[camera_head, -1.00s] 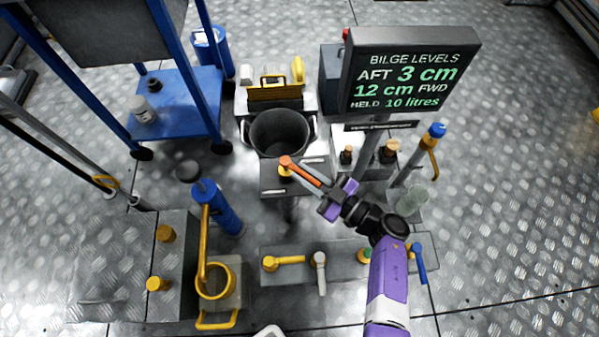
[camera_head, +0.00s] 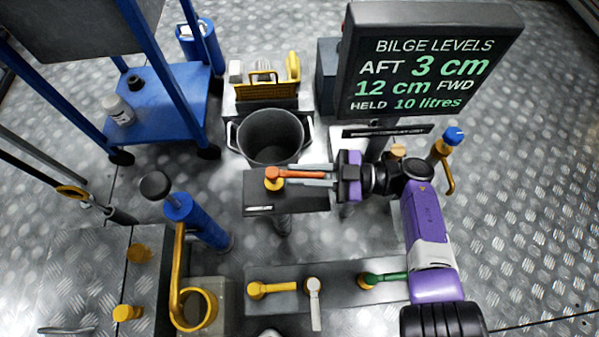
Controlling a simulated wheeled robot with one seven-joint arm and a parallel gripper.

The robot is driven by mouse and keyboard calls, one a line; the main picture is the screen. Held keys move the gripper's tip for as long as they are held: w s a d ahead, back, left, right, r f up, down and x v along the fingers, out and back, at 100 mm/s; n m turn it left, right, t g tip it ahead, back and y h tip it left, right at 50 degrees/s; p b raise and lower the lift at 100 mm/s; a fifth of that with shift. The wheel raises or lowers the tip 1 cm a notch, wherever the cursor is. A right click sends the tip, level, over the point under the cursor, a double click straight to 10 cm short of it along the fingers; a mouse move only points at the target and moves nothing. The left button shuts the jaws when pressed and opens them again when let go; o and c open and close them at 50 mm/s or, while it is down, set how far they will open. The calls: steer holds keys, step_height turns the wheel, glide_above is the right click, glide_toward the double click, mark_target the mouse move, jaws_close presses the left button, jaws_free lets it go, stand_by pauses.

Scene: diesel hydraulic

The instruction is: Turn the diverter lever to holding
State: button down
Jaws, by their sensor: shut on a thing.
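The diverter lever (camera_head: 300,173) is an orange bar on a yellow hub (camera_head: 274,185), atop a dark grey box (camera_head: 303,203). The bar points to the right, almost level across the picture. My gripper (camera_head: 300,178) reaches in from the right with its thin grey fingers along the bar, shut on it. A small white label (camera_head: 260,209) is on the front left of the box, too small to read. The fingers hide part of the lever and the box top.
A dark bucket (camera_head: 270,136) stands just behind the box. A bilge levels screen (camera_head: 430,70) rises behind my arm. Yellow (camera_head: 270,289), grey (camera_head: 314,300) and green (camera_head: 385,278) levers sit on a low plate in front. A blue hand pump (camera_head: 200,222) stands left.

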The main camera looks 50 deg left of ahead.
stand_by(0.4)
steer(key=c, duration=1.3)
jaws_free()
steer(key=shift+c, duration=0.2)
